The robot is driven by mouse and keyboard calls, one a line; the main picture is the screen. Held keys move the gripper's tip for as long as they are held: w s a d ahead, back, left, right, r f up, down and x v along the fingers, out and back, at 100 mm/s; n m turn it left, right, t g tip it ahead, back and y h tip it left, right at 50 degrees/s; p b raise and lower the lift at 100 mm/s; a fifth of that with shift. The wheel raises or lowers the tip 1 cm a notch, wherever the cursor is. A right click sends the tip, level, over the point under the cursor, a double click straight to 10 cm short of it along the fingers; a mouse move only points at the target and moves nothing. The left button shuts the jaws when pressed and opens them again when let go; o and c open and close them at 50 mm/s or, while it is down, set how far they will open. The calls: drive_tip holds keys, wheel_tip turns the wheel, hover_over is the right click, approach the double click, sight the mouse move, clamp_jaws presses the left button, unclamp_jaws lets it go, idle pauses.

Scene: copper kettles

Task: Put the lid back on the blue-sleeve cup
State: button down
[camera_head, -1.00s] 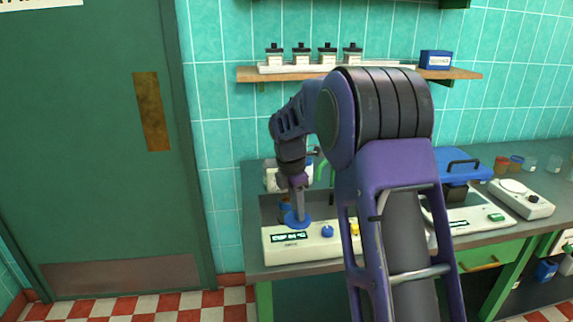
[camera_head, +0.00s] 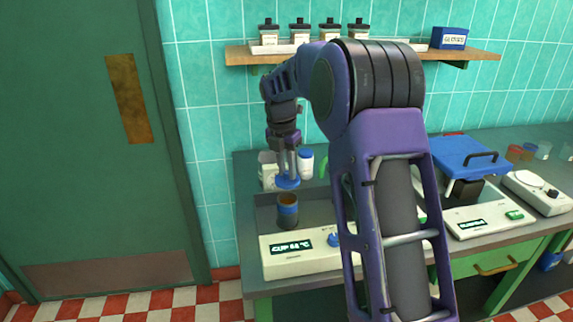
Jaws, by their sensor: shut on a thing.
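My gripper (camera_head: 288,170) points down and is shut on a round blue lid (camera_head: 287,183). The blue-sleeve cup (camera_head: 288,211) stands upright and open, with brown contents showing at its mouth. It is in the tray of a white device whose display (camera_head: 292,246) reads something like "CUP 64 °C". The lid is held above the cup's mouth and looks slightly behind it, apart from the rim. Part of the device is hidden behind my arm.
White containers (camera_head: 305,160) stand behind the lid on the grey counter. A shelf (camera_head: 240,55) with several bottles is on the tiled wall. A blue-lidded device (camera_head: 470,155) and a scale (camera_head: 536,192) stand at the right. A green door (camera_head: 80,150) is at the left.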

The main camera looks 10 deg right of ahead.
sight(286, 179)
drive_tip(key=shift+f+b, duration=1.55)
drive_tip(key=shift+f, duration=1.1)
drive_tip(key=shift+r+p, duration=0.1)
drive_tip(key=shift+p, duration=0.55)
drive_tip(key=shift+w+f+p, duration=0.1)
drive_tip(key=shift+f+p, duration=0.1)
drive_tip(key=shift+p, duration=0.35)
idle(0.5)
drive_tip(key=shift+c, duration=0.7)
unclamp_jaws()
drive_tip(key=shift+r, duration=0.1)
